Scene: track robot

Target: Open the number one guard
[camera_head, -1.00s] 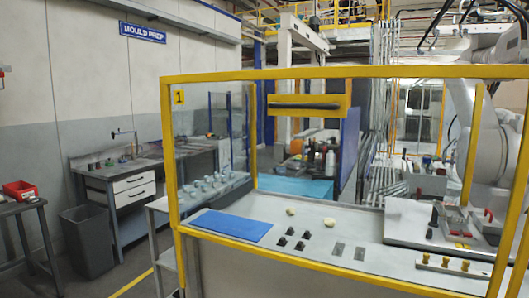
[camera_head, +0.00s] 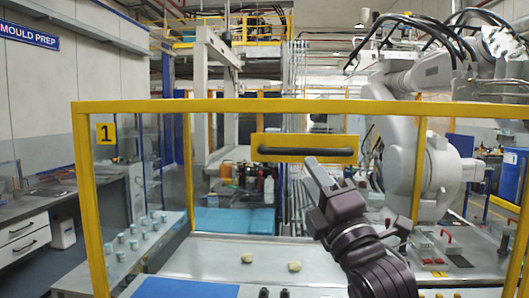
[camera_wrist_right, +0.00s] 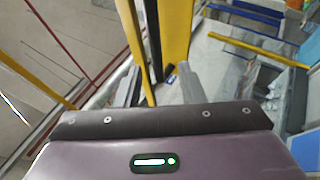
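The number one guard is a yellow frame (camera_head: 250,106) with clear panels and a yellow "1" label (camera_head: 105,133) at its upper left. A dark bar handle (camera_head: 305,151) runs across a yellow plate near the top of the guard's front. My right gripper (camera_head: 331,175) is raised in front of the guard, with its fingertips just below the handle's right half in the picture. Its fingers look spread and empty. In the right wrist view, yellow guard parts (camera_wrist_right: 176,35) show beyond the fingers; contact with the handle cannot be made out. My left gripper is out of view.
Behind the guard is a bench (camera_head: 205,254) with a blue mat (camera_head: 186,287), two pale lumps and small grey cups. A white robot arm (camera_head: 405,165) stands behind at the right. A drawer workbench (camera_head: 22,235) is at the left.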

